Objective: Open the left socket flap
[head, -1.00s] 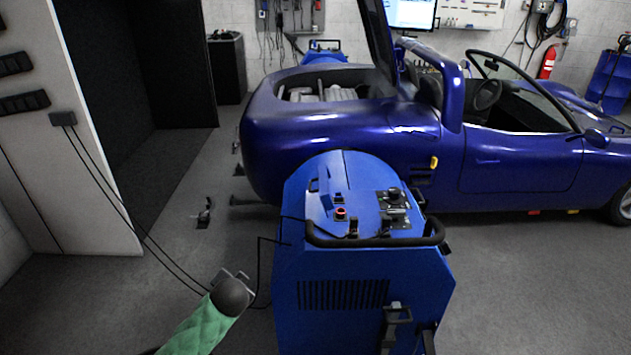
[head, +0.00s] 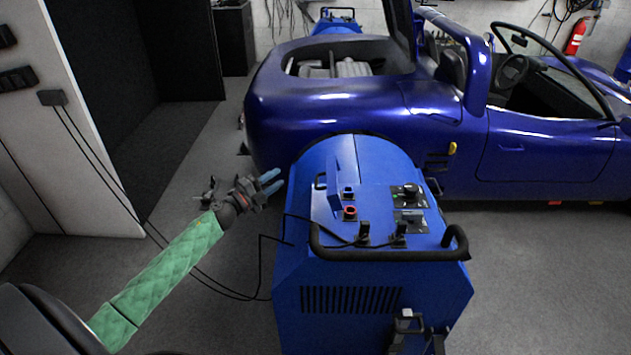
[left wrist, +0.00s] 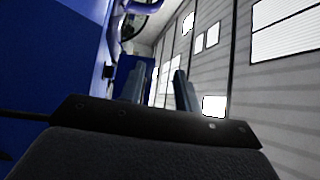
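The blue hub dynamometer (head: 300,268) stands in front of the car's rear wheel area. Its top panel carries a red button (head: 349,212), a small dark fitting (head: 347,191), a black knob (head: 410,190) and two dark upright fittings, a left one (head: 363,235) and a right one (head: 399,231). I cannot make out which part is the left socket flap or how it stands. My left gripper (head: 270,181) is left of the dynamometer's top, apart from it, with its fingers pointing right. In the left wrist view its two fingers (left wrist: 160,88) are spread and empty. My right gripper is out of view.
A black handle bar (head: 385,252) runs along the dynamometer's near edge. Black cables (head: 180,255) hang from a wall box (head: 52,97) to the machine. The blue car (head: 400,120) stands behind. Grey floor is free left of the machine.

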